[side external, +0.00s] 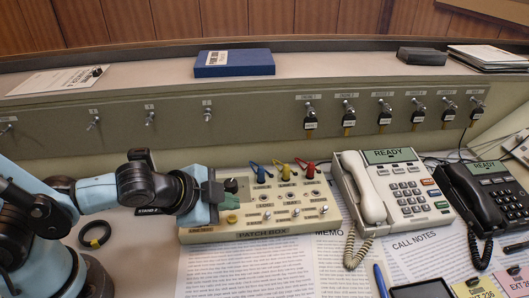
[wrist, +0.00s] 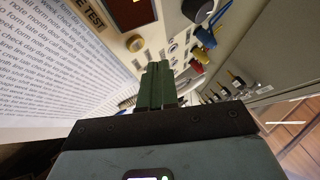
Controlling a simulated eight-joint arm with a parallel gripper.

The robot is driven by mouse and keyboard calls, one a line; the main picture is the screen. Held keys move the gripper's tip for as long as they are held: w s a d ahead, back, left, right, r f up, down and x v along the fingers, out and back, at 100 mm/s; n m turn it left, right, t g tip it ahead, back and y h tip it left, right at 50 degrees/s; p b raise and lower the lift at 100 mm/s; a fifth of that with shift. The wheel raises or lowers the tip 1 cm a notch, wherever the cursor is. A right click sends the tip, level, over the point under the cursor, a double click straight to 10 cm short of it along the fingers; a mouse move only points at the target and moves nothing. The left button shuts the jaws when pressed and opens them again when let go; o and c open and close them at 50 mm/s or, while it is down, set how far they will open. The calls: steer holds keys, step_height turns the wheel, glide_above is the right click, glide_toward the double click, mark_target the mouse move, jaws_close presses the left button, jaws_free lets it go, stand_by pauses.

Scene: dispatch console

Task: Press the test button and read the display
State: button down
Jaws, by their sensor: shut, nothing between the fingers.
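The patch box (side external: 207,236) is a cream panel on the desk, with my gripper (side external: 236,201) over its left end. In the wrist view my gripper (wrist: 158,66) has its green fingers together and empty. A small display (wrist: 132,12) with a dark amber face shows at the top edge, partly cut off, with no readable figures. In the side view my gripper hides the display.
Blue, yellow and red plugs (side external: 284,173) stand along the box's back edge. A black knob (wrist: 196,8) is near the display. A white phone (side external: 371,195) and black phone (side external: 475,200) stand right. Printed sheets (side external: 235,272) lie in front. A black ring (side external: 95,235) lies left.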

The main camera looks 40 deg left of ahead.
mark_target(229, 221)
steer(key=shift+f, duration=0.5)
steer(key=shift+f, duration=0.1)
stand_by(1.8)
steer(key=shift+f, duration=0.3)
stand_by(0.5)
steer(key=shift+r, duration=0.4)
steer(key=shift+r, duration=2.5)
